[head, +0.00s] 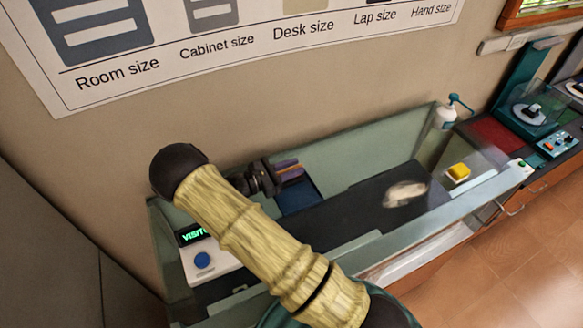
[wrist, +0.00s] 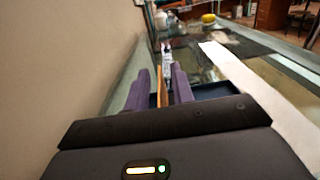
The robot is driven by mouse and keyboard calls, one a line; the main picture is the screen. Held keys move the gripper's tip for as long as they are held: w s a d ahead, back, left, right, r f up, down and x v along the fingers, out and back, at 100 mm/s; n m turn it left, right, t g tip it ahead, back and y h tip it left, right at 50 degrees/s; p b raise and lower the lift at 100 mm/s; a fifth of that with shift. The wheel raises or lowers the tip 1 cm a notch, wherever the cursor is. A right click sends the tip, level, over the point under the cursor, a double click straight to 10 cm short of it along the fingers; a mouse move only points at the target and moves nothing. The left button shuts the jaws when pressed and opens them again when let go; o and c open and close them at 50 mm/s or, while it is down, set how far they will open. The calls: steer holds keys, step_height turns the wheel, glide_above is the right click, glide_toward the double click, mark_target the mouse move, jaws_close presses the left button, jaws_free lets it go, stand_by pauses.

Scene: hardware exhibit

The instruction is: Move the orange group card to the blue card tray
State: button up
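The orange group card (wrist: 159,88) stands edge-on as a thin orange strip between the two purple fingers of my gripper (wrist: 160,82) in the wrist view. The gripper appears shut on it, though the contact is hard to make out. In the head view my gripper (head: 290,171) is near the back wall, with a little orange between its fingers.
A clear-walled counter holds a dark mat (head: 350,207) with a blurred pale object (head: 405,194). A yellow block (head: 458,172) and a pump bottle (head: 446,116) stand at right. A panel with a blue button (head: 202,260) is at left. The wall is close behind my gripper.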

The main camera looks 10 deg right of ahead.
steer(key=shift+a+r, duration=0.1)
steer(key=a, duration=0.4)
steer(key=s+a+b, duration=0.1)
steer(key=a, duration=0.2)
steer(key=s+a, duration=0.1)
steer(key=a, duration=0.3)
steer(key=shift+s+a, duration=0.15)
steer(key=shift+a, duration=0.2)
